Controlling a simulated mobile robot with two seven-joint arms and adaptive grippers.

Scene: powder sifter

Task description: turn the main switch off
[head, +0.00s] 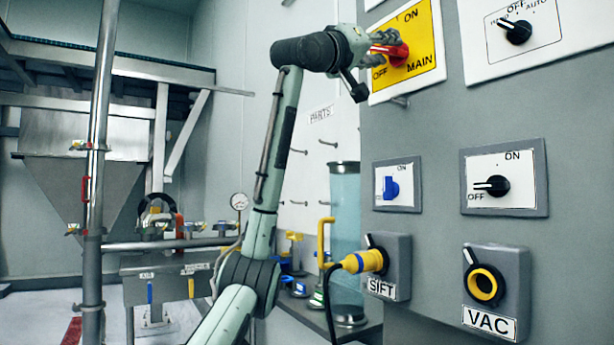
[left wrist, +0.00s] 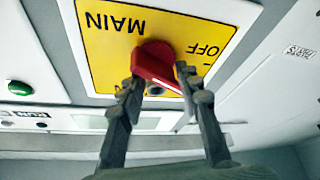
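The main switch is a red handle (head: 397,53) on a yellow plate (head: 428,42) marked ON at the top, OFF at the left and MAIN below. In the left wrist view the labels are upside down, and the red handle (left wrist: 155,62) points diagonally, between ON and OFF. My left gripper (head: 384,44) is at the handle. In the left wrist view its fingers (left wrist: 158,78) lie on both sides of the handle, which fills the gap between the tips. The right finger covers part of the handle's end. My right gripper is not in view.
Right of the plate is an AUTO selector (head: 517,30). Below are a blue switch (head: 389,187), an ON/OFF knob (head: 494,186), a SIFT socket with a yellow plug (head: 362,262) and a VAC socket (head: 484,285).

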